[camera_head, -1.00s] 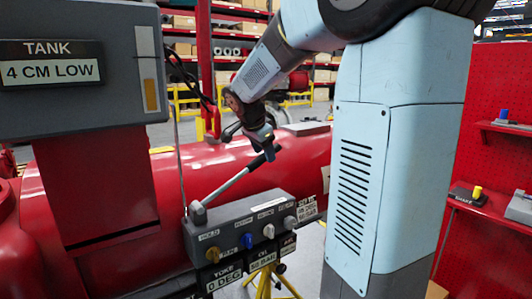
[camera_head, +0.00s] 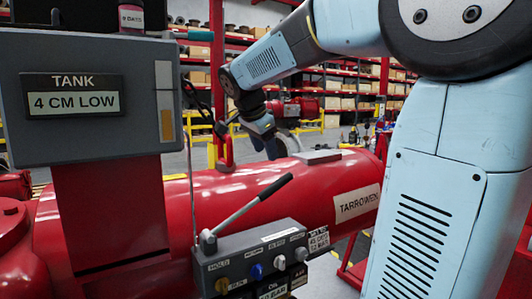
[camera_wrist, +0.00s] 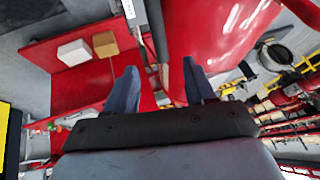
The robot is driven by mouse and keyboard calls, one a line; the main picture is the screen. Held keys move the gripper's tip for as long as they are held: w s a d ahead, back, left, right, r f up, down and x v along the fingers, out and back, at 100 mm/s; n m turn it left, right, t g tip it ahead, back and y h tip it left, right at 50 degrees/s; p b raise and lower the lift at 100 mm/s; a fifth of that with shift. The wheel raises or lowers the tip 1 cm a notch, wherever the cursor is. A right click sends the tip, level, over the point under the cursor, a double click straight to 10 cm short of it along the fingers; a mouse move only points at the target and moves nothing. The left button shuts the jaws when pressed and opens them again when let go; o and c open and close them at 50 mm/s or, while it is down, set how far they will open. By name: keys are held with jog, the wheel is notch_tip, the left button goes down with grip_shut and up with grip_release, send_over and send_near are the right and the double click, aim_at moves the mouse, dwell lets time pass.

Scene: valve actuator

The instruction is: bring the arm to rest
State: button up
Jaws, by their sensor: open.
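My gripper (camera_head: 270,138) hangs at the end of my pale blue arm, above the red tank and apart from the lever. In the wrist view my gripper (camera_wrist: 160,90) has its two blue fingers spread with nothing between them. The lever (camera_head: 245,207) with a black grip rises to the right from the grey control box (camera_head: 255,262). The lever stands free of my gripper.
The red horizontal tank (camera_head: 240,190) lies behind the box. A grey gauge housing (camera_head: 90,95) reads TANK 4 CM LOW at the left. In the wrist view a red shelf (camera_wrist: 80,90) carries a white box (camera_wrist: 74,52) and a tan box (camera_wrist: 105,44).

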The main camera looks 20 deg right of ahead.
dwell(0.3)
jog(key=s+a+f+n+y, duration=0.1)
jog(key=s+a+f+n, duration=0.1)
jog(key=s+f+n, duration=0.2)
jog(key=s+a+f+n+t+y, duration=0.1)
jog(key=s+f+n, duration=0.3)
jog(key=s, duration=0.7)
jog(key=s+a+f+n+y, duration=0.2)
jog(key=s+a+f+n, duration=0.1)
jog(key=s+f+n, duration=0.2)
jog(key=s+n, duration=0.2)
jog(key=s, duration=0.1)
jog(key=shift+n+t+y, duration=0.3)
jog(key=shift+y, duration=0.1)
